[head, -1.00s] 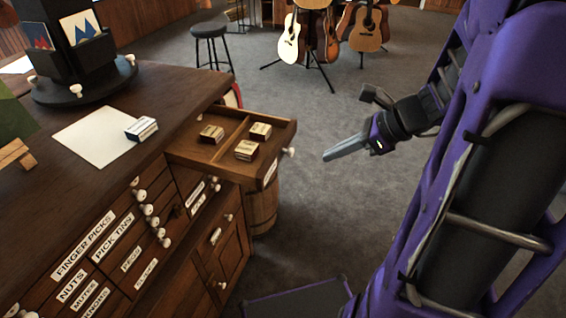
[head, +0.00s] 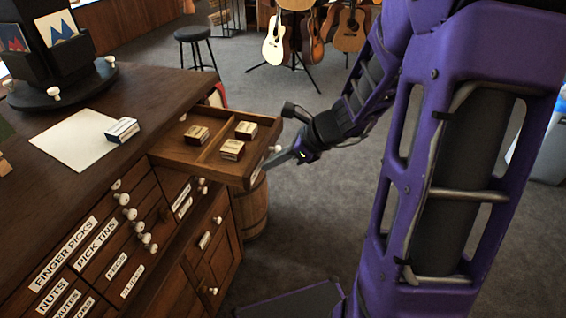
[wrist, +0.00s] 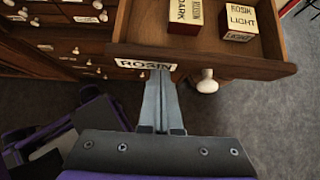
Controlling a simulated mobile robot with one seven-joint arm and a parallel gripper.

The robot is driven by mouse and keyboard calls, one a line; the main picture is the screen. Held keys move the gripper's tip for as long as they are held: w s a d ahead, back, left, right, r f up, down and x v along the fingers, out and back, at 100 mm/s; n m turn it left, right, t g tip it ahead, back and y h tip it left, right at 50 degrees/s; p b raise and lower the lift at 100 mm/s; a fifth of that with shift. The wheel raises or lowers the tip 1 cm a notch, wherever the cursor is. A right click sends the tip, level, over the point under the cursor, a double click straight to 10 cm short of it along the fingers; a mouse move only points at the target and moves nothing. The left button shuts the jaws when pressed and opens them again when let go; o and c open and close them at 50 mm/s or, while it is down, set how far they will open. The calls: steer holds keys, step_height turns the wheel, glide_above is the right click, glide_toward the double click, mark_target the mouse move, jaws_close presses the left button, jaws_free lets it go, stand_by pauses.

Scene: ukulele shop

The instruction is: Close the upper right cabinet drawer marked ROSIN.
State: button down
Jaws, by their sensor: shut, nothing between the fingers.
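The ROSIN drawer (head: 211,167) is pulled out at the upper right of the wooden cabinet and holds a few small rosin boxes (head: 232,149). Its ROSIN label (wrist: 146,64) and white knob (wrist: 208,82) show on its front in the wrist view. My gripper (head: 291,157) is shut and empty, with its tips at the drawer front by the knob. In the wrist view, the fingertips (wrist: 160,72) are at the label's lower right end, left of the knob. I cannot tell whether they touch the front.
The cabinet top (head: 125,90) bears a white sheet (head: 78,140), a small box (head: 122,130) and a dark rotating stand (head: 55,90). A barrel (head: 253,208) stands below the drawer. A stool (head: 195,45) and guitars (head: 350,30) stand behind.

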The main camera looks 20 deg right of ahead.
steer(key=shift+w+a, duration=0.1)
steer(key=shift+a, duration=0.05)
steer(key=p, duration=0.4)
glide_toward(166, 148)
steer(key=x, duration=0.5)
steer(key=shift+f, duration=0.1)
steer(key=shift+w+a, duration=0.15)
steer(key=shift+a, duration=0.15)
steer(key=shift+r, duration=0.2)
